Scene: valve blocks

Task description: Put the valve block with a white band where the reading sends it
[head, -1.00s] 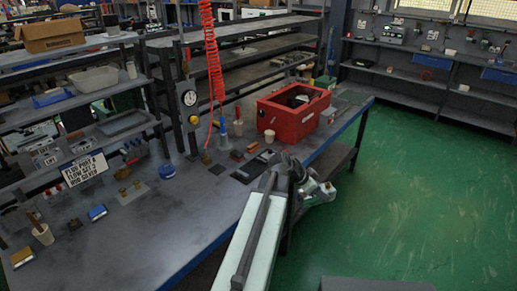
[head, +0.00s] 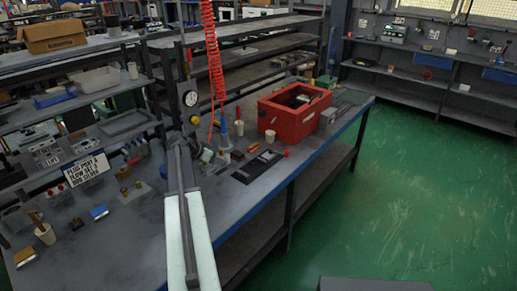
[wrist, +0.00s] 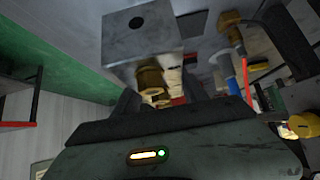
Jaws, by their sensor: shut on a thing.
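My gripper (wrist: 150,92) is shut on a grey metal block (wrist: 140,40) with a round dark hole in its face. A brass fitting (wrist: 150,78) shows below the block. I see no white band on the faces in view. In the head view my gripper (head: 207,157) is over the back middle of the bench, partly hidden by my arm. A round dial gauge (head: 190,98) is on the post behind. A lettered sign (head: 86,169) stands at the left; its small text is hard to read surely. A dark slotted plate (head: 258,166) lies right of my gripper.
A red crate (head: 280,122) stands at the bench's right, with a white cup (head: 270,137) before it. A red coiled hose (head: 209,60) hangs above.

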